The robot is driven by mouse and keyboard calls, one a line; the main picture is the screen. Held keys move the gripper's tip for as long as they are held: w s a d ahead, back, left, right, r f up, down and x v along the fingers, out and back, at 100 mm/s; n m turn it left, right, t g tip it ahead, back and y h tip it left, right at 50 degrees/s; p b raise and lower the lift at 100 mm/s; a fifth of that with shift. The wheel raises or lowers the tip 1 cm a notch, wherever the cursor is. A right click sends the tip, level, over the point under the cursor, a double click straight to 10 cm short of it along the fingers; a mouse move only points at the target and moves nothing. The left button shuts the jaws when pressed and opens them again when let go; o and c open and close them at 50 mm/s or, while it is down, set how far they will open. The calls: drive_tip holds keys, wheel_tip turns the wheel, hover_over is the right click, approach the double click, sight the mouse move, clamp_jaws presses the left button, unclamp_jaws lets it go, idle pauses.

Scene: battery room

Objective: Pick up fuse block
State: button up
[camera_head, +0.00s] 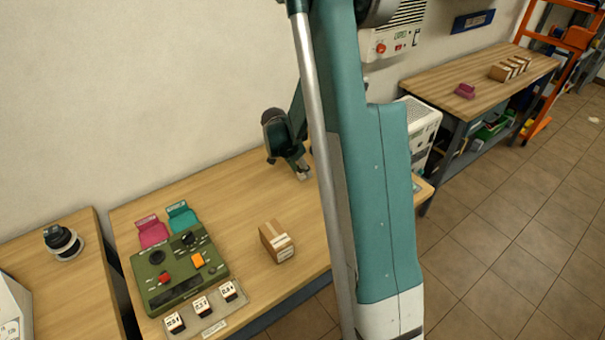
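Several small black-and-white blocks with printed labels, which may be fuse blocks, stand in a row on a beige strip (213,330) at the front of the wooden table. One is the left block (174,323), one the middle block (202,306), and one the right block (229,291). I cannot tell which, if any, is the task's fuse block. My gripper (303,175) is low over the back of the same table, well behind and right of these blocks. It is small and partly hidden by my arm, so its opening is unclear.
A green control box (178,272) stands behind the blocks, with pink (152,231) and teal (183,217) pieces behind it. A brown box (276,242) stands right of it. The left table holds a dark round device (63,242). Bare tabletop lies between the brown box and my gripper.

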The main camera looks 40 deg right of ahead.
idle(0.4)
drive_tip(key=c, duration=1)
drive_tip(key=shift+r, duration=0.15)
drive_tip(key=shift+r+p, duration=0.75)
drive_tip(key=shift+r, duration=4.15)
